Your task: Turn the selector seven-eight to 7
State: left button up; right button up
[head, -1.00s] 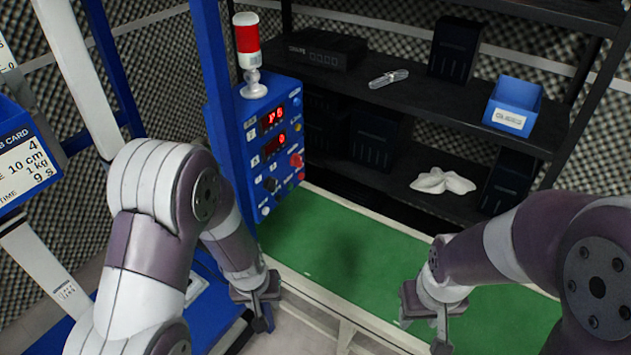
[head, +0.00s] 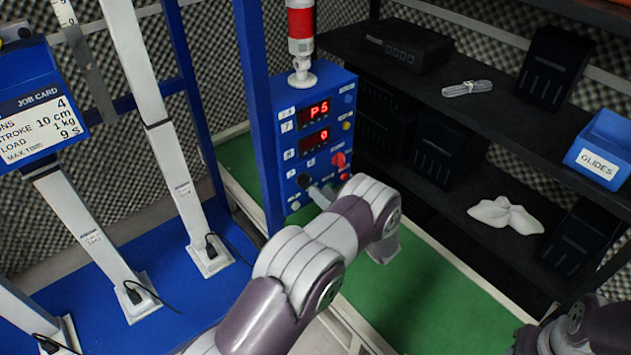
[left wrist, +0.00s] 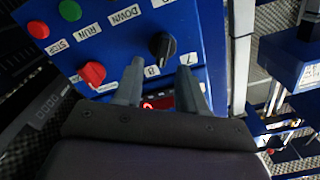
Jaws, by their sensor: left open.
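In the head view the knob (head: 304,181) sits low on the panel, partly behind my left gripper (head: 318,194). In the left wrist view my left gripper (left wrist: 160,72) is open and empty, its fingertips just short of the knob.
A red knob (left wrist: 92,73), a red STOP button (left wrist: 38,29) and a green RUN button (left wrist: 70,10) are close to the selector. A red-and-white lamp (head: 301,30) tops the panel. A dark shelf (head: 440,195) with bins stands to the right.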

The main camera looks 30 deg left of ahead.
aim_at(309, 183)
pick_arm(q)
jog(key=x, duration=0.4)
jog(key=shift+s+a+r, duration=0.1)
jog(key=shift+a, duration=0.35)
jog(key=shift+w+a, duration=0.15)
jog(key=shift+w, duration=0.1)
jog(key=shift+c, duration=0.3)
grip_shut()
